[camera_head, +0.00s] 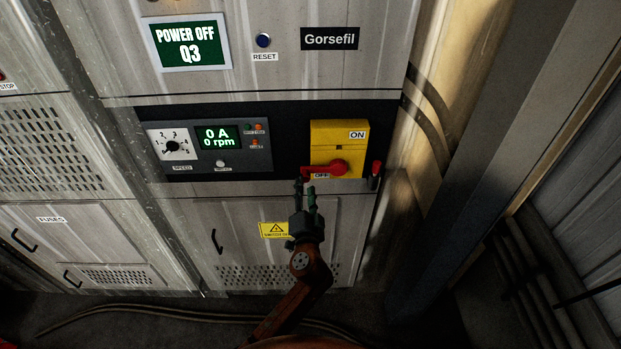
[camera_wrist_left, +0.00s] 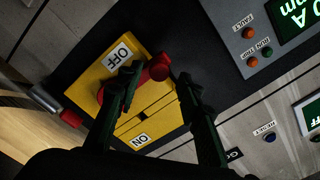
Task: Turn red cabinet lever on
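The red lever (camera_head: 338,167) sits on the yellow switch box (camera_head: 340,134) on the cabinet front. Its handle points left, by the OFF label; the ON label is at the upper right of the box. My left gripper (camera_head: 305,187) is at the handle's left end, just below it. In the left wrist view, the red handle end (camera_wrist_left: 159,68) shows between the two spread fingers of my left gripper (camera_wrist_left: 157,78). One finger covers part of the lever; I cannot tell whether it touches. My right gripper is not in view.
The display (camera_head: 187,43) reads POWER OFF Q3. A panel with a speed dial (camera_head: 173,146) and a 0 A, 0 rpm screen (camera_head: 218,137) is left of the box. A red-ended handle (camera_head: 376,169) juts out at the cabinet's right edge. A cable (camera_head: 130,309) lies on the floor.

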